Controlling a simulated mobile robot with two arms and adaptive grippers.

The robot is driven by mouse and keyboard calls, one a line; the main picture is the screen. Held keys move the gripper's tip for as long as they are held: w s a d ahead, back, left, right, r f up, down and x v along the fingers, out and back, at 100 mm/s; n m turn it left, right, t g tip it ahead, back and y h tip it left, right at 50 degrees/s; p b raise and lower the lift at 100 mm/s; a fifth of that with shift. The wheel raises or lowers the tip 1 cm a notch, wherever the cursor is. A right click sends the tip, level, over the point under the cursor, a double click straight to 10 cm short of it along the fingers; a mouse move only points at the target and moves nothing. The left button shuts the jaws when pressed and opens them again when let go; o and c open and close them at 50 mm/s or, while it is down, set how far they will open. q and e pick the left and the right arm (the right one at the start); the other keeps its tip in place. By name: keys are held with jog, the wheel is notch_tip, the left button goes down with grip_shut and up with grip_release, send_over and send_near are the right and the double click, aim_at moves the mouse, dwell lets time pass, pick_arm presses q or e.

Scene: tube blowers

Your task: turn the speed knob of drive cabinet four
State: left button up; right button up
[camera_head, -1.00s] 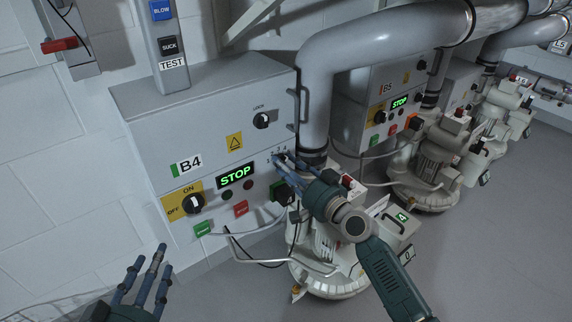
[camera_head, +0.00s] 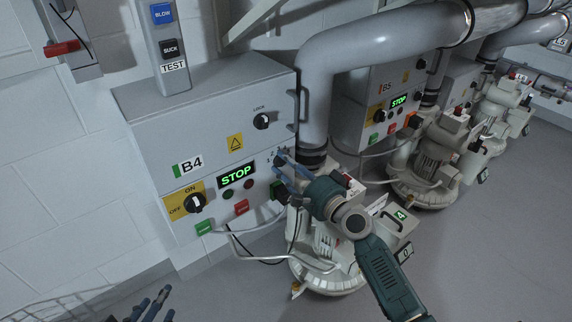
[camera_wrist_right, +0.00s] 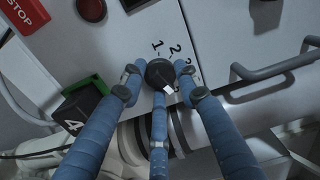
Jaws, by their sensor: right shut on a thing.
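Drive cabinet B4 (camera_head: 215,120) is the grey box on the wall in the head view, with a green lit STOP display (camera_head: 236,174). Its black speed knob (camera_wrist_right: 159,72) shows in the right wrist view beside the printed numbers 1 and 2. My right gripper (camera_head: 281,163) is at the knob on the cabinet's lower right. In the wrist view its blue fingers (camera_wrist_right: 159,83) are shut around the knob and cover its lower part. A small white mark shows at the knob's lower edge. My left gripper (camera_head: 152,304) is low at the left, fingers apart and empty, partly cut off.
The cabinet also carries an ON/OFF switch (camera_head: 195,203), a LOCK switch (camera_head: 262,121), a green button (camera_head: 204,227) and a red button (camera_head: 242,207). A grey pipe (camera_head: 314,100) and blower 4 (camera_head: 330,270) stand close by my right arm. Cabinet B5 (camera_head: 362,90) is further back.

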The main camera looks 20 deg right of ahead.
jog(key=shift+a+f, duration=0.1)
jog(key=shift+f, duration=0.1)
dwell(0.3)
jog(key=o, duration=1.1)
jog(key=shift+o, duration=0.3)
jog(key=shift+r, duration=0.1)
jog(key=v, duration=1.2)
